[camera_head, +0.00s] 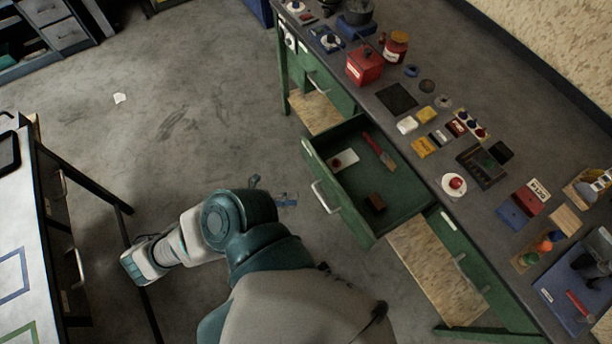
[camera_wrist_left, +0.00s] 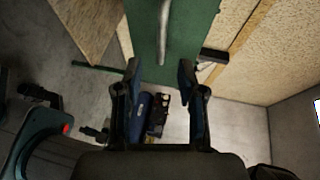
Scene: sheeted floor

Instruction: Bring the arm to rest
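My left arm reaches over the floor in the middle of the head view. My left gripper (camera_head: 271,190) shows only as small dark blue fingertips beyond the arm's teal joint, left of the open green drawer (camera_head: 347,215); the arm hides the rest. In the left wrist view my left gripper (camera_wrist_left: 160,75) has its two fingers spread apart with nothing held between them. A green front with a grey bar handle (camera_wrist_left: 165,30) lies beyond the fingertips; contact cannot be told. My right gripper cannot be made out in either view.
The drawer holds a red-handled tool (camera_head: 378,150), a white card (camera_head: 343,160) and a brown block (camera_head: 375,203). The grey bench top (camera_head: 450,155) carries many small items. A white-topped table (camera_head: 20,240) stands at left. Open floor (camera_head: 180,120) lies between them.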

